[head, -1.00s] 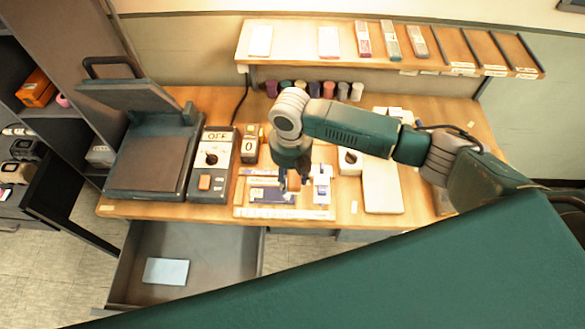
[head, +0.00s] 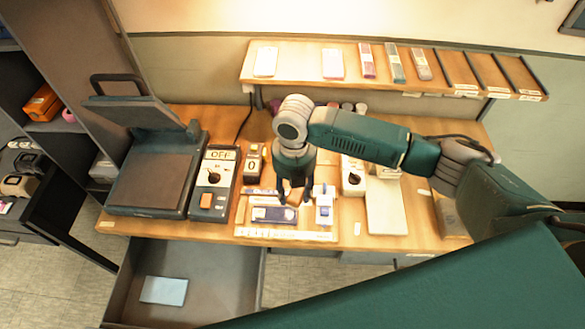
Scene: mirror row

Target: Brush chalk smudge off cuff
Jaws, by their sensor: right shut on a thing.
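My right gripper (head: 293,197) points down over the middle of the desk, shut on a small brownish thing, mostly hidden by the fingers. It is just above or at a layout board (head: 240,215) holding a dark blue piece (head: 272,214) and a white piece with blue parts (head: 324,205). I cannot make out a cuff or a chalk smudge, and cannot tell whether the held thing touches anything. My left gripper is not in view.
A press with a raised lid (head: 150,170) and a control box marked OFF (head: 213,185) stand left. A pale flat block (head: 386,208) lies right. A shelf (head: 300,78) runs behind. An open drawer (head: 215,285) below holds a light blue sheet (head: 164,291).

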